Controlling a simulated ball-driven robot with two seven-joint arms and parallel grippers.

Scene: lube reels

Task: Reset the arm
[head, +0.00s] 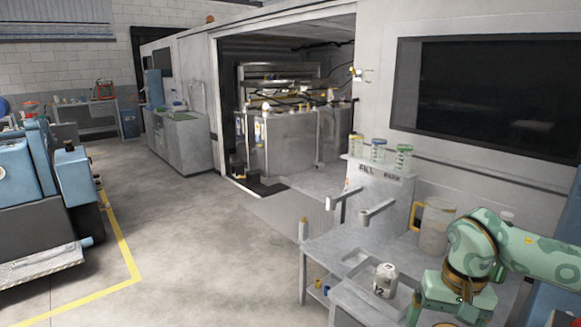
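My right arm, green with brownish bands, comes in from the right edge over the grey bench (325,246). Its end, with the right gripper (447,305), is low in the picture near the bottom edge. The fingertips are cut off or hidden, so I cannot tell whether it is open or shut, or whether it holds anything. A small white container marked 12 (384,281) stands on the bench just left of the gripper, apart from it. My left arm and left gripper are not in view.
A clear jug with a yellow handle (434,228) stands behind my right arm. A blue vehicle (45,190) is at the left, beside a yellow floor line (122,245). The floor between is clear.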

